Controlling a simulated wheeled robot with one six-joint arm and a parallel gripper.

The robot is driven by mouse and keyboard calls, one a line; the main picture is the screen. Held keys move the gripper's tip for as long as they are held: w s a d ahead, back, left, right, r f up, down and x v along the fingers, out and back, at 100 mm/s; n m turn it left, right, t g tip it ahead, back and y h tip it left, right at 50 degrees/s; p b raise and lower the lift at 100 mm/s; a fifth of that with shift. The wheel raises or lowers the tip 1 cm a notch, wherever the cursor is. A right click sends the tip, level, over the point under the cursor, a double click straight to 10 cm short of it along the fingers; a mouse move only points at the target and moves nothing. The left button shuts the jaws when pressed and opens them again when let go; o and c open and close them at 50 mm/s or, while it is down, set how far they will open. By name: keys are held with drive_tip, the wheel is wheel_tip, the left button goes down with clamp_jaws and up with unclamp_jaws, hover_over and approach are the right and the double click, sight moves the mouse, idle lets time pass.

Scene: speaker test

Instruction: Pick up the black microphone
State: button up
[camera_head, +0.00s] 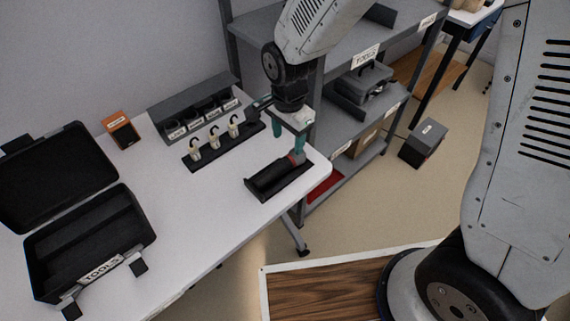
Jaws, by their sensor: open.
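A black, rod-shaped thing that looks like the microphone (271,178) lies in a dark holder (285,191) near the right corner of the white table. It has a reddish band and a greyish end at its upper right, near a fingertip. My gripper (288,145) hangs above and behind that end, pointing down. Its two teal fingers are apart, with nothing seen between them. I cannot tell whether the right finger touches the microphone or only overlaps it in view.
The white table (190,215) bears an open black tool case (148,230), an orange box (121,130), a rack of small pale items (215,152) and a grey bin unit (190,105). A grey shelf (345,140) stands close behind my gripper. The table's front middle is clear.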

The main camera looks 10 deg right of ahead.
sight(286, 160)
drive_tip(key=f, duration=0.9)
drive_tip(key=shift+a+f, duration=0.1)
drive_tip(key=shift+a, duration=0.15)
drive_tip(key=c, duration=1.2)
